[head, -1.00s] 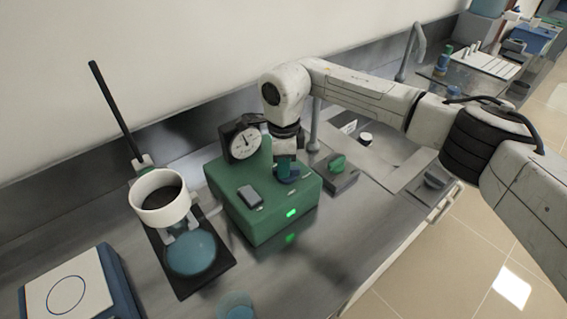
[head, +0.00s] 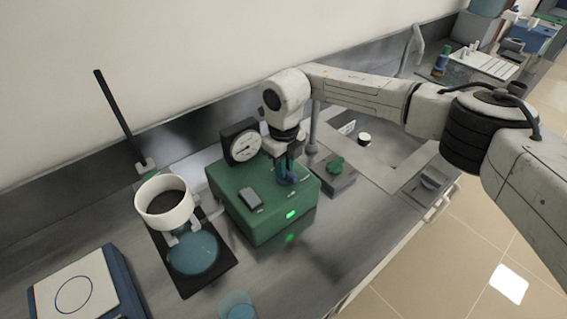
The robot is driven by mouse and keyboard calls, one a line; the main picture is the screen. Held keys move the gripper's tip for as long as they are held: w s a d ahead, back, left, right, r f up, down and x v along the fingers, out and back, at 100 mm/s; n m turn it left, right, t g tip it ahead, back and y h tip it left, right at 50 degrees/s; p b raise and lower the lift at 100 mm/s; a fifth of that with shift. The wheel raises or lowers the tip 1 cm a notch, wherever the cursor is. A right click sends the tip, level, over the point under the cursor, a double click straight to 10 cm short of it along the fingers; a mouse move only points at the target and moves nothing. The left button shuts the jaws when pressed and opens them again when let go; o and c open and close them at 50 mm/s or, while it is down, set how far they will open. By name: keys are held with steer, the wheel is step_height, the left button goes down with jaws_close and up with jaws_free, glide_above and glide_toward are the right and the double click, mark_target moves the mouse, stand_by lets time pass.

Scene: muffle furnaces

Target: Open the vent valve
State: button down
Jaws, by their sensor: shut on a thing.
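A green box (head: 232,203) with a lit green light (head: 291,215) on its front stands on the steel bench. A round white dial gauge (head: 244,147) in a black housing stands at its back left. My gripper (head: 286,178) points down at the right part of the box top. A grey block (head: 250,198) lies on the box top, left of the gripper.
A white ring heater (head: 165,203) on a stand with a black rod is at left. A blue-and-white plate device (head: 72,294) is at lower left.

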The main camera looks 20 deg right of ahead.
steer(key=shift+m, duration=0.6)
steer(key=c, duration=1.1)
jaws_free()
steer(key=shift+r, duration=0.1)
step_height(320, 180, up, 11)
steer(key=b, duration=0.2)
steer(key=shift+f, duration=0.2)
